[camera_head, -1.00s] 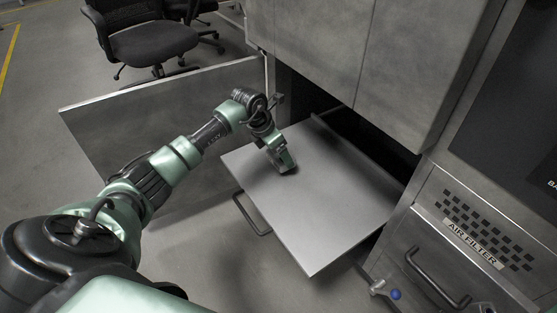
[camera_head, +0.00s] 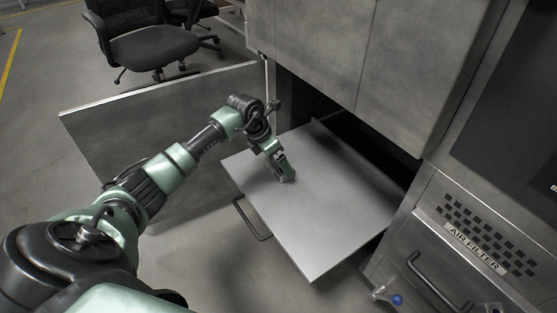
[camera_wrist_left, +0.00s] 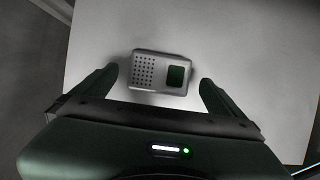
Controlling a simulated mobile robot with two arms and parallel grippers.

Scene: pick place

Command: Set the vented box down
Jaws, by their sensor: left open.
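The vented box (camera_wrist_left: 160,72) is a small light grey block with a grid of dark holes on its left and a dark green square on its right. In the left wrist view it lies on the pale grey pulled-out shelf (camera_head: 318,230), between the fingertips of my left gripper (camera_wrist_left: 158,77). The gripper is open, with a gap between each finger and the box. In the head view my left gripper (camera_head: 284,174) is low over the shelf's left part. The box cannot be made out clearly there. My right gripper is not in view.
An open cabinet door (camera_head: 150,130) stands left of the shelf. The cabinet body (camera_head: 340,45) overhangs behind it. A panel marked AIR FILTER (camera_head: 475,240) with a handle (camera_head: 438,283) is at right. The middle and front of the shelf are bare.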

